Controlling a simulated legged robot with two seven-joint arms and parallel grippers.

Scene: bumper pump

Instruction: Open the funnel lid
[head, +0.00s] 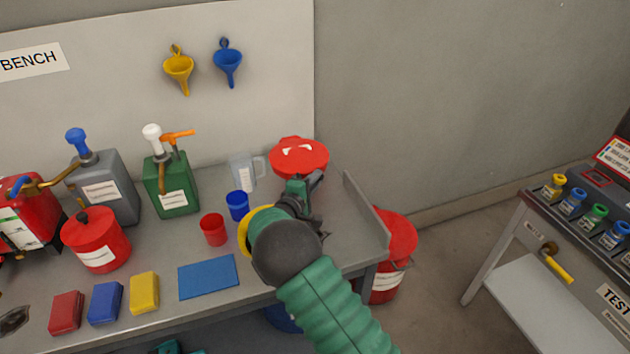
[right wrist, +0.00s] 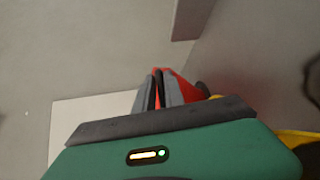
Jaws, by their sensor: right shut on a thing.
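A round red lid-like piece (head: 298,157) with white marks stands at the back right of the bench, just beyond my right gripper (head: 305,186). In the right wrist view, my right gripper (right wrist: 158,90) is shut on a thin red part (right wrist: 161,74), seemingly the lid's edge. A yellow rim (head: 262,217) shows beside my right wrist. My wrist and arm hide most of it, and I cannot tell whether it belongs to the funnel. A small green and dark part of mine shows at the bottom edge of the head view, perhaps the left gripper.
A blue cup (head: 237,206), a red cup (head: 213,230) and a clear jug (head: 243,172) stand left of my gripper. Green (head: 172,187) and grey (head: 108,190) pump containers are farther left. A blue mat (head: 208,277) lies in front. A red bucket (head: 397,237) stands beyond the bench's right edge.

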